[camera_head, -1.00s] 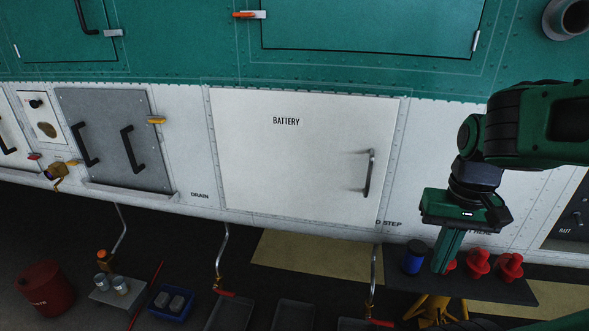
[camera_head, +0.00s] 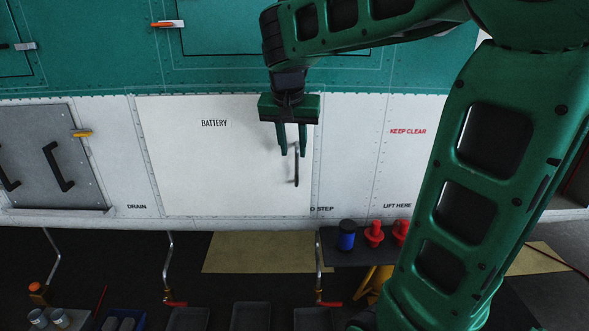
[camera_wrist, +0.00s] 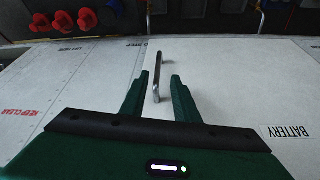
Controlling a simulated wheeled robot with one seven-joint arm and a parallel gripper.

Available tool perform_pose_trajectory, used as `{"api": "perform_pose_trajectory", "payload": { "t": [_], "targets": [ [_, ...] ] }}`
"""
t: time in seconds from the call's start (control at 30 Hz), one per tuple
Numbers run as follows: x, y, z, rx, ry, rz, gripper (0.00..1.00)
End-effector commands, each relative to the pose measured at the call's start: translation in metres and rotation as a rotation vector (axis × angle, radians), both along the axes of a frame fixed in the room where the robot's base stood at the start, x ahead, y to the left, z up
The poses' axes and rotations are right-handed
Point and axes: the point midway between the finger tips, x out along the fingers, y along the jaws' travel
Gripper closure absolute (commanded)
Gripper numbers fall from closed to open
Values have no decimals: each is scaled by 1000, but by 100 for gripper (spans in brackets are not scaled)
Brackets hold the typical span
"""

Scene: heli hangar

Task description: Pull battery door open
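The white battery door (camera_head: 190,165), marked BATTERY, lies flush and closed in the white lower hull panel. Its dark vertical bar handle (camera_head: 297,165) is near the door's right edge. My gripper (camera_head: 292,152) points down in front of the door's right part, with its fingers apart near the top of the handle. In the wrist view my gripper (camera_wrist: 160,76) is open, and the handle (camera_wrist: 157,75) shows between and beyond the two fingertips. I see no clear contact between fingers and handle. The door also shows in the wrist view (camera_wrist: 230,80), with its BATTERY lettering upside down.
A grey panel (camera_head: 80,150) with two black handles is left of the door. Below, a dark bench (camera_head: 340,258) holds a blue can (camera_head: 346,235) and red plugs (camera_head: 374,233). Bent pipes (camera_head: 168,262) hang under the hull, with trays (camera_head: 250,318) beneath.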

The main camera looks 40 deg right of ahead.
Motion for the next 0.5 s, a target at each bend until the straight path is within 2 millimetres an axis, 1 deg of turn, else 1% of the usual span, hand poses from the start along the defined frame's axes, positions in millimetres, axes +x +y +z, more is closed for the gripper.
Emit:
{"api": "perform_pose_trajectory", "payload": {
  "t": [0.03, 0.1, 0.3, 0.5],
  "targets": [
    [2, -4, -9, 0, 4, -2, 72],
    [4, -9, -21, 0, 5, -5, 72],
    [12, -21, -53, 1, 4, -7, 72],
    [18, -27, -73, 1, 3, -7, 72]
  ]
}}
